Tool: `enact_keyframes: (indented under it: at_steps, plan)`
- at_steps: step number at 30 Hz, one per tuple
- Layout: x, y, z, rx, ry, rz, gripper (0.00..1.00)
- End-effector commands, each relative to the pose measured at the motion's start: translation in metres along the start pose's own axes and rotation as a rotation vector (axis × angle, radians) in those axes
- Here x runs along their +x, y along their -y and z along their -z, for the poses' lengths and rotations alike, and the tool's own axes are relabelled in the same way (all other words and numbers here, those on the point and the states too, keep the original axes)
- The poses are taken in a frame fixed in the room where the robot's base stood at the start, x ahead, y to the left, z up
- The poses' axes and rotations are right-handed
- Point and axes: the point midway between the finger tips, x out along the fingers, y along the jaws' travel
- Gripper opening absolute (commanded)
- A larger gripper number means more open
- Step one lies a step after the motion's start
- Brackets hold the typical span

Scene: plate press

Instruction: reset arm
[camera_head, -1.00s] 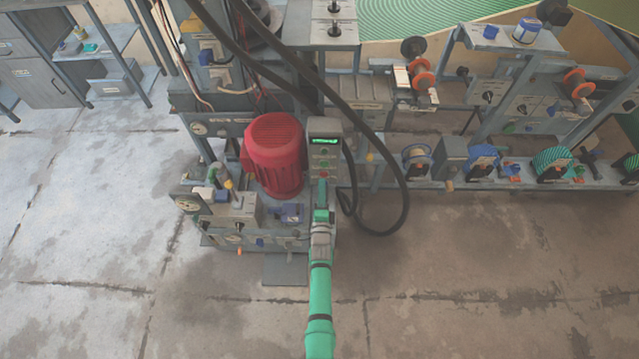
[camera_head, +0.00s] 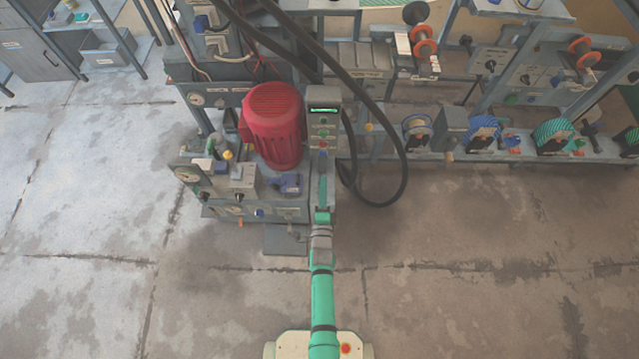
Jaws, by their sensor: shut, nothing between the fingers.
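My arm is green and reaches up from the bottom centre of the head view. My gripper (camera_head: 322,184) is at its far end, in front of the control box (camera_head: 324,118) of the press. The fingers are small and dark at this distance, and nothing shows between them. The control box has a lit green display and coloured buttons above the gripper. I cannot tell whether the fingertips touch the panel or stand apart from it.
A red motor (camera_head: 274,125) stands on the press left of my gripper. A thick black hose (camera_head: 405,150) loops down on the right. A bench with spools (camera_head: 556,136) runs along the right. The concrete floor (camera_head: 480,270) in front is clear.

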Motion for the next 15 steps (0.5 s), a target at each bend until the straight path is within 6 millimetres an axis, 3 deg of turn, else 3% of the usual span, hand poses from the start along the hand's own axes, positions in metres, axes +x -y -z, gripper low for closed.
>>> enact_keyframes:
  at_steps: [15]
  plan:
    - [0.0002, -0.0001, -0.0054, 0.000, 0.009, 0.000, 0.00]
